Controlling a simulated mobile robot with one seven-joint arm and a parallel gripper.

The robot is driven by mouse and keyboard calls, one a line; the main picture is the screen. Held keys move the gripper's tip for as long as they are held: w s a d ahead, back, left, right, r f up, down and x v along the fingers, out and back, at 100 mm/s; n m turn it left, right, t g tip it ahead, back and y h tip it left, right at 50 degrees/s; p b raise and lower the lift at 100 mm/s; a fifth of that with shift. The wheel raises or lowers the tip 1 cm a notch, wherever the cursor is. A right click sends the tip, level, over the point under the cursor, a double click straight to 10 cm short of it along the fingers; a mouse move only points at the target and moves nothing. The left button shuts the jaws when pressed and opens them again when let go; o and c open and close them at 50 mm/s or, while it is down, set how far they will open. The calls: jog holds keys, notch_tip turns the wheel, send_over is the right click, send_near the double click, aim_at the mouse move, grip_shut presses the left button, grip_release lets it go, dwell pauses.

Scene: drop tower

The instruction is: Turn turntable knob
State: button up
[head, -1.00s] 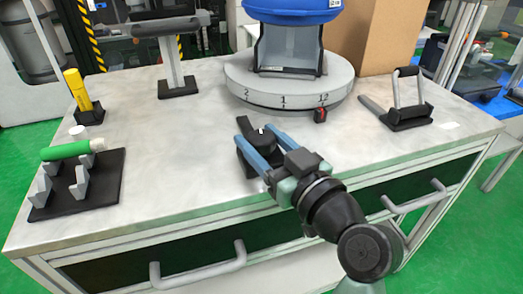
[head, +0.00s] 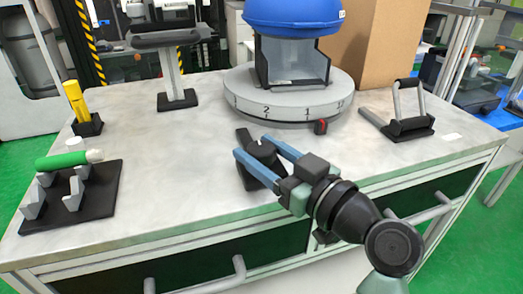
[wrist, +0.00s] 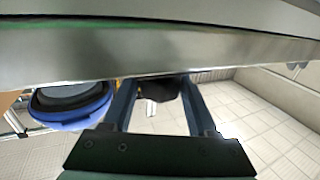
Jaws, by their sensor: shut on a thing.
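The turntable (head: 245,112) is a round grey disc at the back of the bench, with numbers 2, 1 and 12 on its rim. A red marker (head: 320,127) stands at its front edge, below the stretch between 1 and 12. A clear-sided unit with a blue top (head: 292,60) stands on the disc. The black knob (head: 263,153) sits on a dark base (head: 248,178) in front of the turntable. My gripper (head: 252,146) is shut on the knob, one blue finger each side. The wrist view shows the dark knob (wrist: 158,88) between the fingers, partly hidden.
A black-handled fixture (head: 402,125) is right of the turntable. A grey stand (head: 177,98) is at back left. A yellow tool (head: 77,100) and a holder (head: 100,195) with a green cylinder (head: 62,160) are at left. Drawer handles (head: 240,270) stick out in front.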

jog(key=o, duration=1.4)
jog(key=p+v, duration=0.3)
jog(key=v, duration=1)
jog(key=shift+w, duration=0.1)
